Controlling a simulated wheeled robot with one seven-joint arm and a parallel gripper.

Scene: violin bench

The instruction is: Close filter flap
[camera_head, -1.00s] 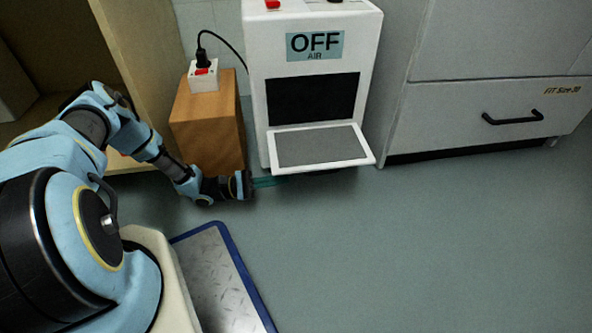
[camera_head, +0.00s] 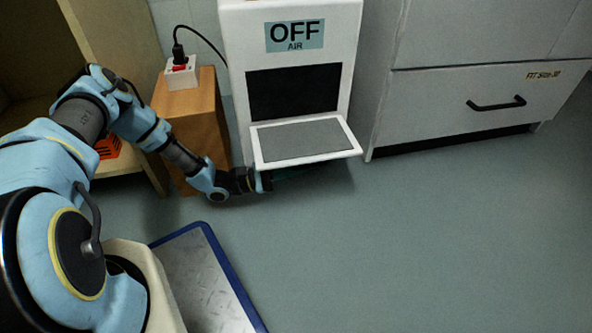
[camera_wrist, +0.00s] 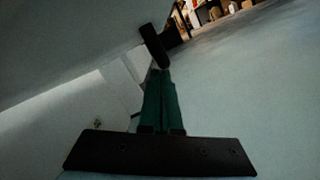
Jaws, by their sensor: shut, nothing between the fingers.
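The white air unit (camera_head: 235,60) stands on the floor with an "OFF AIR" label. Its filter flap (camera_head: 305,140), a white frame with a grey panel, is open and juts out below the dark opening (camera_head: 293,90). My gripper (camera_head: 286,173) is low, at the flap's left side, with its fingers partly hidden beneath the flap. In the wrist view my green fingers (camera_wrist: 161,90) lie together, shut and empty. A large pale surface fills that view's upper left, probably the flap's underside. Whether the fingers touch it I cannot tell.
A wooden block (camera_head: 195,120) with a white socket box (camera_head: 182,74) and black cable stands left of the unit. A drawer cabinet (camera_head: 470,100) is at the right. A blue-edged metal plate (camera_head: 210,275) lies in front. The floor at right is clear.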

